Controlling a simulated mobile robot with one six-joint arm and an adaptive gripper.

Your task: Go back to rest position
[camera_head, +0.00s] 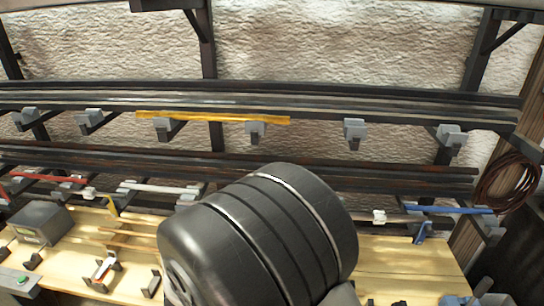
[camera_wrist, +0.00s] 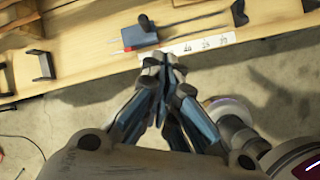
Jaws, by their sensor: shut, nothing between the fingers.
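My gripper (camera_wrist: 165,62) shows in the wrist view, with its two fingers shut together and nothing between them. It points at the front edge of the wooden workbench (camera_wrist: 85,45), close to a white strip with dark marks (camera_wrist: 205,44). I cannot tell how high above the bench it is. In the head view my dark, rounded arm link fills the lower middle and hides part of the bench; the gripper does not show there.
Racks hold a yellow lath (camera_head: 213,117), a white lath (camera_head: 160,188) and a blue lath (camera_head: 450,209). A grey box (camera_head: 40,222) stands on the bench at left. A coiled cable (camera_head: 507,182) hangs at right. Bare floor (camera_wrist: 275,85) lies before the bench.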

